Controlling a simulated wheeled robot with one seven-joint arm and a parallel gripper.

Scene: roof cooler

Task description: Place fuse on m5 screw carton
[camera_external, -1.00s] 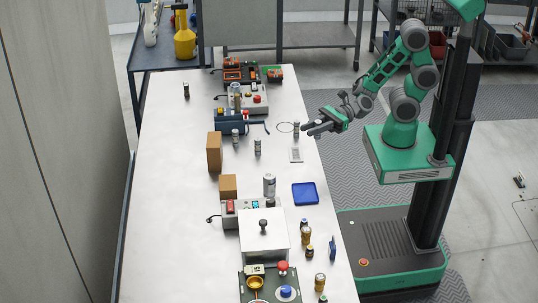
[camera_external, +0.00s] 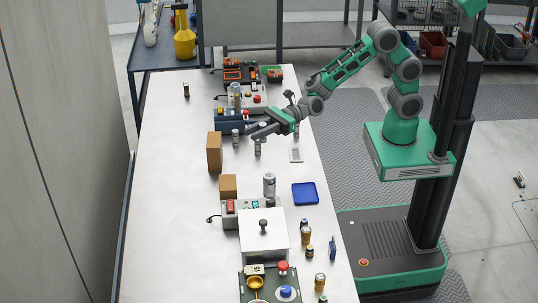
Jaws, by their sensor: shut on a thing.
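Small grey cylinders that look like fuses stand on the white table. One fuse (camera_external: 257,149) is under my gripper (camera_external: 254,135), which is shut on its top; the fuse looks upright and at table level. A similar cylinder (camera_external: 235,138) stands just left of it. Another (camera_external: 296,127) is partly covered by my wrist. Two plain brown cartons stand to the left: a tall one (camera_external: 214,153) and a small low one (camera_external: 228,184). No label is readable, so I cannot tell which is the m5 screw carton.
A blue device (camera_external: 229,117) is behind the gripper. A grey can (camera_external: 269,184), a blue tray (camera_external: 305,194) and a white box (camera_external: 263,232) stand nearer the front. A small flat card (camera_external: 296,155) lies to the right. The table left of the tall carton is clear.

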